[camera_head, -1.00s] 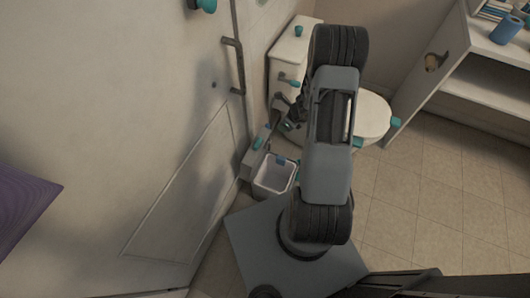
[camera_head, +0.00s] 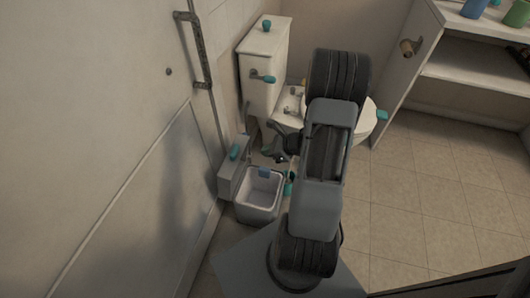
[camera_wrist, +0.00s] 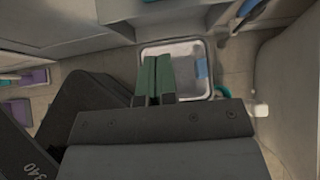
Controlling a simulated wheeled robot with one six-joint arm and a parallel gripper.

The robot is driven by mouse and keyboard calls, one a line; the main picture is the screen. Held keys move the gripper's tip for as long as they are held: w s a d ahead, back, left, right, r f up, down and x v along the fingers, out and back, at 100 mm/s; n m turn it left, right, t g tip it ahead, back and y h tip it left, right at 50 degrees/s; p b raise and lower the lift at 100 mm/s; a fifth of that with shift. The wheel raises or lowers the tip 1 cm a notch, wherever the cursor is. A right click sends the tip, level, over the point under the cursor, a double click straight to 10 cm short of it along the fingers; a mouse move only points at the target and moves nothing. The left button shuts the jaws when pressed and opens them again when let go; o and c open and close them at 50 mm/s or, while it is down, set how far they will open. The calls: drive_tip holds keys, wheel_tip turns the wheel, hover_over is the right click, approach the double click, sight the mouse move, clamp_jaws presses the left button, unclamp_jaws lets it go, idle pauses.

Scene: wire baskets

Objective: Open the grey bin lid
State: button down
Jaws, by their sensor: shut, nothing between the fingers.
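The grey bin (camera_head: 258,208) stands on the floor by the wall, with its top open and its pale inside showing. A grey panel with a teal piece on it, seemingly the lid (camera_head: 229,181), stands raised at the bin's left side. The open bin also shows in the wrist view (camera_wrist: 203,52), just past the fingertips, with a blue piece on its rim. In the head view, my arm partly hides the gripper near the bin's far side.
The white toilet (camera_head: 262,70) stands behind the bin, partly hidden by my arm. A wall or door with a dark handle (camera_head: 197,50) runs along the left. Shelves (camera_head: 470,65) stand at the right. Tiled floor (camera_head: 440,200) is free on the right.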

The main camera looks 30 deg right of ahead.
sight(237, 153)
drive_tip(key=shift+w+a+f+b, duration=0.45)
drive_tip(key=shift+w+a+f, duration=0.2)
drive_tip(key=shift+w+a, duration=0.5)
drive_tip(key=shift+w+a+f+b, duration=0.45)
drive_tip(key=shift+w+a+f, duration=0.25)
drive_tip(key=shift+w+a, duration=0.45)
drive_tip(key=shift+w+a+f+b, duration=0.45)
drive_tip(key=shift+w+a+f, duration=0.2)
drive_tip(key=shift+w+a, duration=0.5)
drive_tip(key=shift+w+d, duration=0.1)
drive_tip(key=shift+d, duration=0.05)
